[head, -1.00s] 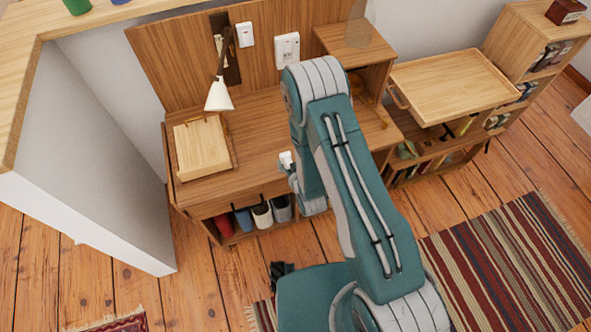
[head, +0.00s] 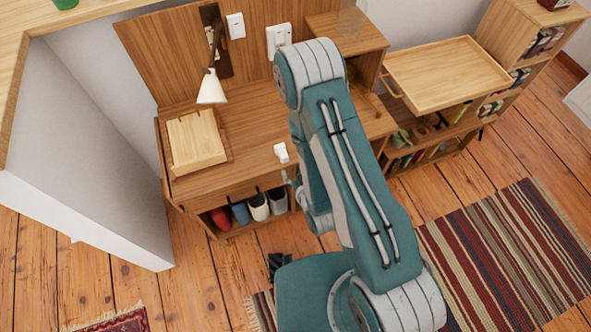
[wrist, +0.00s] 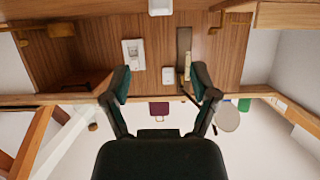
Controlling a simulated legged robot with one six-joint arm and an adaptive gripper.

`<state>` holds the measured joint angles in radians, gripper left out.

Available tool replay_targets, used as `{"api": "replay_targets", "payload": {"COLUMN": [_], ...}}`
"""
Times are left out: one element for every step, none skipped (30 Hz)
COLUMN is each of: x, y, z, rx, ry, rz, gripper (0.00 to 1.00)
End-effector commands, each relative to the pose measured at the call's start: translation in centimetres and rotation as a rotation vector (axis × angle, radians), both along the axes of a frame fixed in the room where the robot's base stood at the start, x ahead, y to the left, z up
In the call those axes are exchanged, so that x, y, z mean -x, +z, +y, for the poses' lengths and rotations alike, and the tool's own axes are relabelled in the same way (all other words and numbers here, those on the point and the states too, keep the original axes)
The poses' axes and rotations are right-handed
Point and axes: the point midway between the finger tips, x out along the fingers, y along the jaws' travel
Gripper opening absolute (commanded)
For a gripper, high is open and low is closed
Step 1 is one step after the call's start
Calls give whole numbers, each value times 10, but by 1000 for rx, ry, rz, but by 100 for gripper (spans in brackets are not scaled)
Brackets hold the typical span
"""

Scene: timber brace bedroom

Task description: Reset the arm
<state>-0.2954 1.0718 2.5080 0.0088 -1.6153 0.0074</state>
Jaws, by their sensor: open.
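My arm (head: 355,190) is folded in front of the wooden desk (head: 255,125) in the head view, its elbow raised. Its far end is mostly hidden behind my upper links there. In the wrist view my gripper (wrist: 162,84) is open, its two dark fingers spread with nothing between them. A small white object (head: 281,152) lies on the desk near its front edge, to the left of my arm and apart from it. A white object also shows at the top edge of the wrist view (wrist: 160,7).
On the desk are a wooden box (head: 195,141) and a white lamp (head: 211,88). Several cups (head: 258,207) stand on the shelf below. A wooden tray (head: 448,75) rests on the low shelf unit at right. A striped rug (head: 510,250) lies on the floor at right.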

Motion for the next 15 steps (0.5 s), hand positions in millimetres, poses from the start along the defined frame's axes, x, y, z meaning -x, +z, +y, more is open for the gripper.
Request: {"api": "replay_targets", "payload": {"x": [0, 0, 0, 0, 0, 0, 0, 0, -1, -1, -3, -7, -10, -15, -21], "y": [0, 0, 0, 0, 0, 0, 0, 0, 0, 1, 3, 6, 10, 14, 21], "z": [0, 0, 0, 0, 0, 0, 0, 0, 0, 0, 0, 0, 0, -1, -2], "rx": [0, 0, 0, 0, 0, 0, 0, 0, 0, 0, 0, 1, 2, 4, 7], "ry": [0, 0, 0, 0, 0, 0, 0, 0, 0, -1, -2, -5, -9, -12, -19], "rz": [0, 0, 0, 0, 0, 0, 0, 0, 0, 0, 1, 5, 10, 15, 26], "gripper": [76, 76, 76, 76, 76, 76, 76, 76, 76, 76, 76, 76, 76, 76, 76]}}
